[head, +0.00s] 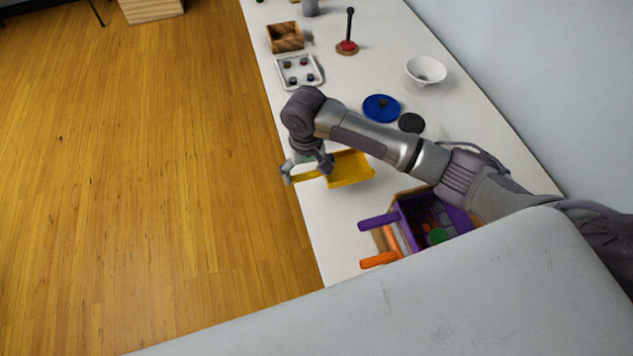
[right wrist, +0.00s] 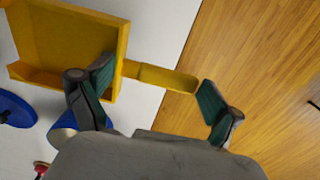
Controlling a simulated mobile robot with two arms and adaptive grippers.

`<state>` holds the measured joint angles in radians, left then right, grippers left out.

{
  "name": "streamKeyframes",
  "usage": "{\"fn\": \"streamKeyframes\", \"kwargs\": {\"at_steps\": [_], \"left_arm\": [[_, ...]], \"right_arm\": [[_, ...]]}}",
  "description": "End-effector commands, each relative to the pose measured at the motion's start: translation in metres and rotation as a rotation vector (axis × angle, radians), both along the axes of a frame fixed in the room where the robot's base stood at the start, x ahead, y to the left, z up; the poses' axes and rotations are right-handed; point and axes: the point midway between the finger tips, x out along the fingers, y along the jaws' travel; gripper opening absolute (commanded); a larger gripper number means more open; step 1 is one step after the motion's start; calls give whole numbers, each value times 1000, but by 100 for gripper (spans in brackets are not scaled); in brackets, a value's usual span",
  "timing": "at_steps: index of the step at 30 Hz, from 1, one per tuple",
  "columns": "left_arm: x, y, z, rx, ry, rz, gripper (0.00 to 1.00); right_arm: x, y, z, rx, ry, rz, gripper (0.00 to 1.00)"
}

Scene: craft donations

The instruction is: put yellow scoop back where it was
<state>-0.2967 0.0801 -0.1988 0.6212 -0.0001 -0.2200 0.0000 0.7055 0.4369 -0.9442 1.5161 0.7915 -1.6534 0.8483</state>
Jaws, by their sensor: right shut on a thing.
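The yellow scoop (head: 349,169) is at the left edge of the white table, its square pan over the table and its handle pointing left past the edge. My right gripper (head: 307,174) is shut on the scoop's handle. In the right wrist view the scoop (right wrist: 70,42) shows its open pan. There, one finger of my right gripper (right wrist: 158,88) is by the pan's back wall and the other is at the handle's end. I cannot tell whether the scoop touches the table. My left gripper is not in view.
A purple scoop (head: 400,212) and an orange handle (head: 380,260) lie near a container at the front. A blue disc (head: 381,108), a dark disc (head: 411,123), a white bowl (head: 426,70), a white tray (head: 315,80) and a wooden box (head: 285,37) stand farther back.

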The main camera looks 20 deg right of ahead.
Motion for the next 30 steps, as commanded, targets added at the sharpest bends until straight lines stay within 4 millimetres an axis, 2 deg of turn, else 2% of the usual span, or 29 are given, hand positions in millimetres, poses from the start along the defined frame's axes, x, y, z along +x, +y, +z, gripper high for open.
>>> {"fn": "streamKeyframes", "kwargs": {"at_steps": [12,24,25,27,30], "left_arm": [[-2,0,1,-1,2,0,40],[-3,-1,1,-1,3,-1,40],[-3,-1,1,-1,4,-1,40],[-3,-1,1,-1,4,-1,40],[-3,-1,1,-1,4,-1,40]], "right_arm": [[0,0,-49,0,0,0,50],[0,0,-55,1,-1,0,50],[0,0,-55,1,-1,0,94],[0,0,-55,1,-2,1,100],[0,0,-55,1,-2,0,100]]}}
